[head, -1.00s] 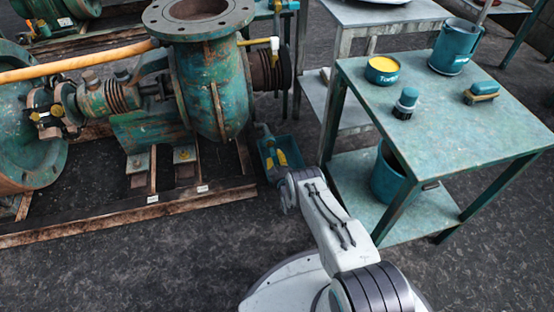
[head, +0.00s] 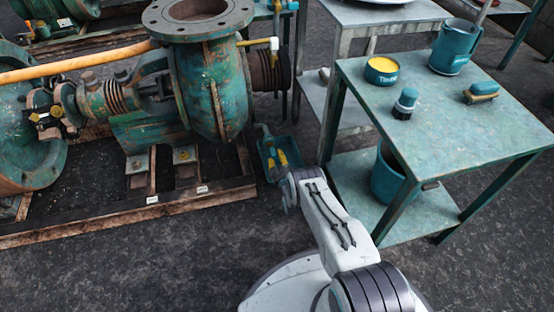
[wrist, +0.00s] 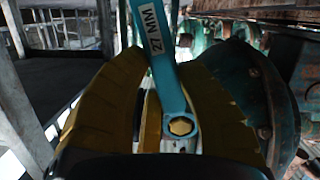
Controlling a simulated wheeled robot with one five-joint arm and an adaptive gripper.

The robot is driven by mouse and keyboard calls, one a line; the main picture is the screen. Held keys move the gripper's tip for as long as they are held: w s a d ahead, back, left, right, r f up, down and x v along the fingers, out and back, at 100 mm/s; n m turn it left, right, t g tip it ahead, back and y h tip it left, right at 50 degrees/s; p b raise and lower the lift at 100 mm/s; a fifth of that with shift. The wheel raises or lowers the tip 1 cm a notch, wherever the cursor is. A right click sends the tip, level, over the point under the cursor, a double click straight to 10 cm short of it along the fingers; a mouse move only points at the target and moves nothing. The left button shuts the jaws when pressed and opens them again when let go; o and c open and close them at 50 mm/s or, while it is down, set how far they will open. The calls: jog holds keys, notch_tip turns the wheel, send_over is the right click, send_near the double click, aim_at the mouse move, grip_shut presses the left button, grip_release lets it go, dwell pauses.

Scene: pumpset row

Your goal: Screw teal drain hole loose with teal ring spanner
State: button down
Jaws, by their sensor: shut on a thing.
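The teal ring spanner (wrist: 172,85), labelled 27 MM, stands nearly upright in the wrist view. My gripper (wrist: 163,78) is shut on it, with yellow finger pads on both sides. The spanner's ring end is low in the picture, and a brass hexagonal head (wrist: 181,126) shows inside the ring. I cannot tell how deeply the ring sits on it. The teal, rust-worn pump (head: 210,95) stands left of my gripper (head: 279,160) in the head view. The drain is hidden there.
A teal tray (head: 292,152) lies on the floor by my gripper. To the right, a teal table (head: 455,125) carries a yellow-topped tin (head: 382,70), a mug (head: 455,47) and brushes. A bucket (head: 387,180) stands on its lower shelf. The pump's base frame (head: 130,213) edges the floor on the left.

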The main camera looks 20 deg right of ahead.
jog(key=shift+w+d+r, duration=0.1)
jog(key=shift+d+r+n, duration=0.2)
jog(key=shift+d+n, duration=0.2)
jog(key=shift+n, duration=0.2)
jog(key=shift+w+d+r+n, duration=0.15)
jog(key=shift+d+r+n, duration=0.1)
jog(key=shift+d+n, duration=0.2)
dwell(0.4)
